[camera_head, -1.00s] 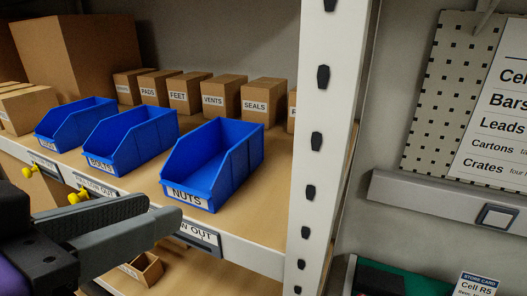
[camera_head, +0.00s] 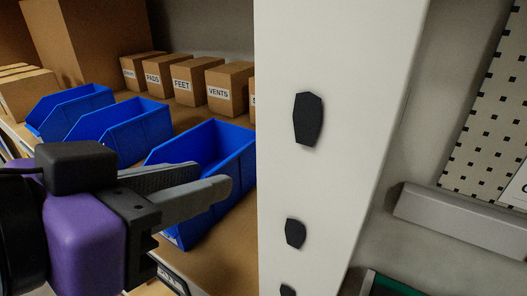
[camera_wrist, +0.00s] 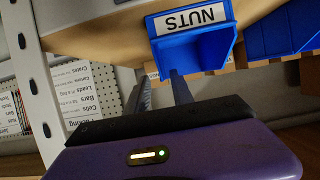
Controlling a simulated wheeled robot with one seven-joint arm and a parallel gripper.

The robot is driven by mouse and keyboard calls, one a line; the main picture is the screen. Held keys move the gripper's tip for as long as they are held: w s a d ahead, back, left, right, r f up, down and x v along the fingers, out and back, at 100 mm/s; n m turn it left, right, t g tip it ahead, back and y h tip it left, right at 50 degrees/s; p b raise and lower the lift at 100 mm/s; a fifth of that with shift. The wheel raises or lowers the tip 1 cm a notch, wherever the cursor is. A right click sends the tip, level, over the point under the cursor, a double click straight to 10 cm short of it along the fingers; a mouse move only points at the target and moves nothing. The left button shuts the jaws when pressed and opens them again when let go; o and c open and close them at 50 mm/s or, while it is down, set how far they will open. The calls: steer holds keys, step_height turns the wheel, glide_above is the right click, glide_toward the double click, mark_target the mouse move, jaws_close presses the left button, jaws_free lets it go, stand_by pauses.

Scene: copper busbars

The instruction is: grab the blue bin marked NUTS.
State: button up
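The blue NUTS bin (camera_head: 232,150) stands on the shelf just left of the white post in the head view. Its front and label are mostly hidden there behind my gripper (camera_head: 212,176). The wrist view shows the bin (camera_wrist: 190,53) upside down, with its white NUTS label readable. My gripper is open, with a gap between its two grey fingers, which also show in the wrist view (camera_wrist: 160,77). The fingers point at the bin and overlap its near part in the head view. I cannot tell whether they touch it. Nothing shows between them.
A white perforated post (camera_head: 325,150) stands close to the right of the bin. Two more blue bins, one of them the middle bin (camera_head: 122,133), stand to the left. Small cartons, including FEET (camera_head: 196,82) and VENTS (camera_head: 229,90), line the shelf behind.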

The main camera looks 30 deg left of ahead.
mark_target(229, 158)
steer(key=p+x, duration=0.1)
steer(key=x, duration=0.1)
steer(key=r+p+x, duration=0.1)
steer(key=x, duration=0.2)
steer(key=shift+w+a, duration=0.1)
steer(key=shift+w, duration=0.25)
steer(key=shift+w+f, duration=0.25)
steer(key=shift+w, duration=0.15)
jaws_close()
stand_by(0.8)
